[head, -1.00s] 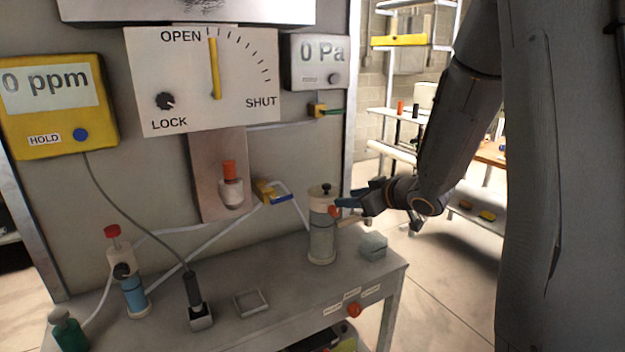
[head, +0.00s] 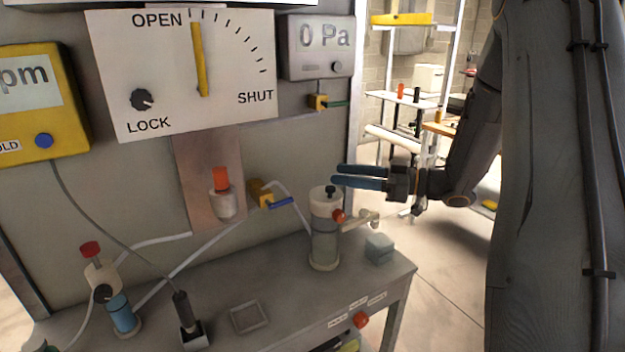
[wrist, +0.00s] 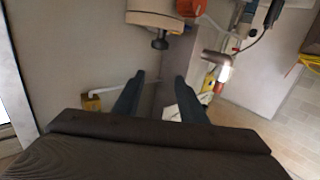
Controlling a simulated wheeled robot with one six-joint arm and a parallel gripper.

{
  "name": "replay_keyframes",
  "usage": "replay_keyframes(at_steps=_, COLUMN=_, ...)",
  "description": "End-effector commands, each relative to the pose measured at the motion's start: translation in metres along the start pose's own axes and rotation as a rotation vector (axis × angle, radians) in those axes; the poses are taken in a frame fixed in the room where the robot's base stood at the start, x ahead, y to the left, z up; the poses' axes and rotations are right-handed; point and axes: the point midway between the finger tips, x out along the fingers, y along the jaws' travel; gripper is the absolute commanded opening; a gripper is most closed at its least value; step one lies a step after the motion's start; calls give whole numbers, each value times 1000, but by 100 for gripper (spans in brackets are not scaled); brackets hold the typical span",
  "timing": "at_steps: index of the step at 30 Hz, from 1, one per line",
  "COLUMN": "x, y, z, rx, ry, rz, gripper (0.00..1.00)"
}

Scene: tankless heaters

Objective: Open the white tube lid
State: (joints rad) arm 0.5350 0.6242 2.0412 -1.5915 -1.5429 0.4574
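The clear tube (head: 324,246) stands upright on the bench near its right end. Its white lid (head: 322,205) is on top, with a black knob (head: 330,191) in the middle and a red-orange knob (head: 338,216) on its side. My gripper (head: 335,174) has two blue fingers, apart and empty, pointing left just above and beside the black knob. In the wrist view, the lid (wrist: 152,18) and black knob (wrist: 160,43) lie beyond the open fingertips (wrist: 159,77). Nothing is between the fingers.
A small grey block (head: 379,249) sits on the bench right of the tube. A pale side fitting (head: 362,221) sticks out right of the tube. A panel with an orange-capped fitting (head: 222,192) and a yellow valve with a blue handle (head: 278,201) stand behind.

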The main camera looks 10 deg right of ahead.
Motion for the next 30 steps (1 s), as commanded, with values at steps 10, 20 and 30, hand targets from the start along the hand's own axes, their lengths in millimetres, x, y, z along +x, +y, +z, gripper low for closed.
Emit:
replay_keyframes(at_steps=10, x=1, y=-4, z=29, rx=18, ry=36, rz=-63, gripper=38)
replay_keyframes(at_steps=20, x=4, y=0, z=48, rx=18, ry=35, rz=-61, gripper=38)
replay_keyframes(at_steps=30, x=41, y=-3, z=45, rx=19, ry=35, rz=-62, gripper=38)
